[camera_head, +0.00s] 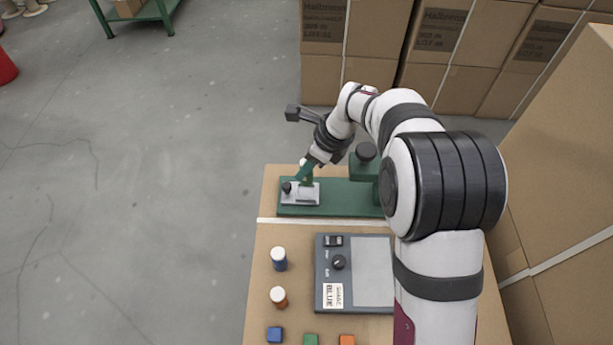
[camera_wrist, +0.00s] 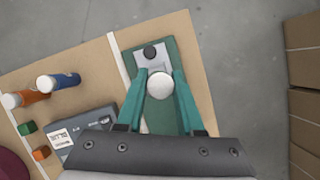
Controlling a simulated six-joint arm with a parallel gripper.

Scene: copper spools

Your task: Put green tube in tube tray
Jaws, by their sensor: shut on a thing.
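My gripper (camera_wrist: 160,88) has its two teal fingers closed around a white-capped tube (camera_wrist: 160,85). Seen from above in the wrist view, the cap hides the tube's body, so its colour does not show there. In the head view the fingers (camera_head: 307,172) are over a small grey plate with a black knob (camera_head: 287,187), which may be the tube tray. This plate (camera_wrist: 139,59) lies on a green base and also shows in the wrist view just beyond the held tube. I cannot tell whether the tube touches the plate.
A blue tube (camera_head: 279,259) and an orange tube (camera_head: 278,297), both white-capped, stand on the cardboard-coloured table. Blue (camera_head: 274,334), green (camera_head: 310,339) and orange (camera_head: 346,340) blocks lie at the front. A grey device labelled BLUE (camera_head: 333,296) sits beside them. A green upright (camera_head: 363,172) stands right of the plate.

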